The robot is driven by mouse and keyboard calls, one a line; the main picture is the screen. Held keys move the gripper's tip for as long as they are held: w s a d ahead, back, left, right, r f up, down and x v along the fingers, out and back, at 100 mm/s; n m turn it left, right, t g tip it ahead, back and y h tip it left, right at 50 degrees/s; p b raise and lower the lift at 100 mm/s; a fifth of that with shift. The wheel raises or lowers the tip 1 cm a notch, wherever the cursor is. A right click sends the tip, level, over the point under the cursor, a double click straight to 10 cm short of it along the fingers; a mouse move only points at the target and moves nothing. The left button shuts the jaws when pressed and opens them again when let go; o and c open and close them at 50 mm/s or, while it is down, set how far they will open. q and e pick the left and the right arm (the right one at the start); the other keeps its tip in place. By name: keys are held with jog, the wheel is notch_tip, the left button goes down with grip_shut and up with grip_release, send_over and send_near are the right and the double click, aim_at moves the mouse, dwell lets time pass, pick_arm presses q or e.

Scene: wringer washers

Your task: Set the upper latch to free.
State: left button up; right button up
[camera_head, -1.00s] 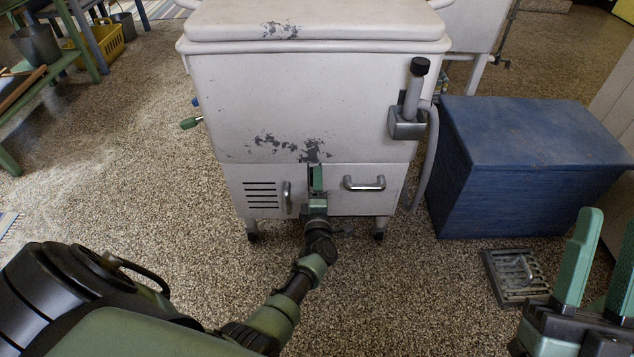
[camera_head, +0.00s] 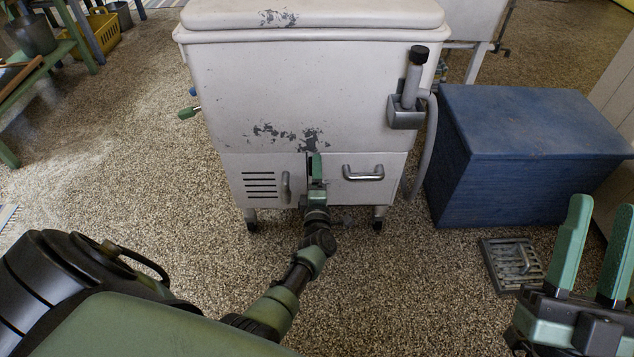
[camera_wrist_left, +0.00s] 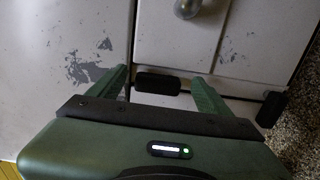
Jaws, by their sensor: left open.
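The washer (camera_head: 290,90) is a white cabinet with a lower panel of two parts. In the left wrist view the upper latch (camera_wrist_left: 157,83) is a small black block at the seam between the panels. A second black latch (camera_wrist_left: 270,108) sits farther right there, lower on the washer. My left gripper (camera_head: 316,160) points at the seam. In the wrist view its two green fingers (camera_wrist_left: 159,76) are apart, one on each side of the upper latch; contact cannot be told. The gripper hides the latches in the head view. My right gripper (camera_head: 600,208) is open and empty at lower right.
The panel has a metal handle (camera_head: 363,173) right of the gripper and another (camera_head: 286,186) to its left. A grey lever unit with a hose (camera_head: 406,105) is on the washer's right. A blue chest (camera_head: 530,150) and a floor grate (camera_head: 512,262) are to the right.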

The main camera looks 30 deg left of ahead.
pick_arm(q)
jog(key=p+v, duration=0.2)
jog(key=v, duration=0.5)
pick_arm(e)
jog(key=w+f+g+h, duration=0.2)
jog(key=w+f+g, duration=0.2)
jog(key=f, duration=0.4)
jog(key=shift+w+g, duration=0.3)
jog(key=shift+g, duration=0.4)
pick_arm(q)
jog(key=shift+s, duration=0.1)
pick_arm(e)
jog(key=shift+f, duration=0.1)
